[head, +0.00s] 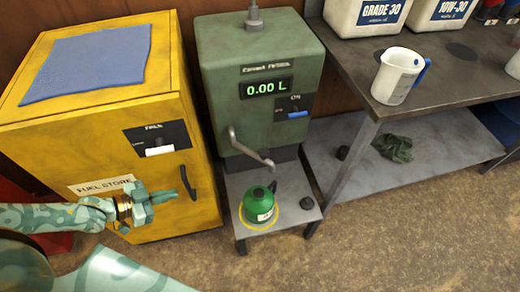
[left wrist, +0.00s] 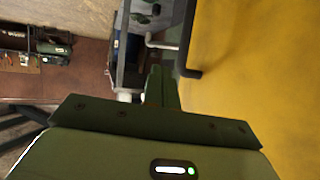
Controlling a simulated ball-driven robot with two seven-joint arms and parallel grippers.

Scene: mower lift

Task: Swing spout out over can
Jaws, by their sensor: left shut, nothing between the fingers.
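The grey bent spout (head: 248,151) comes out of the front of the green dispenser (head: 226,75), whose display reads 0.00 L. It slants down to the right, and its tip is above and behind the can in the picture. I cannot tell if the tip is over the can's opening. The green can (head: 257,208) stands upright inside a yellow ring on the grey stand (head: 236,182). My left gripper (head: 172,196) is shut and empty, in front of the yellow cabinet and left of its dark handle (head: 189,182). Its fingers also show in the left wrist view (left wrist: 158,84). My right gripper is out of view.
The yellow fuel cabinet (head: 100,130) stands left of the dispenser, with a blue cloth (head: 90,62) on top. The metal workbench (head: 425,90) at right carries a white jug (head: 395,78) and oil containers. Its lower shelf holds a green rag (head: 393,147). The floor in front is clear.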

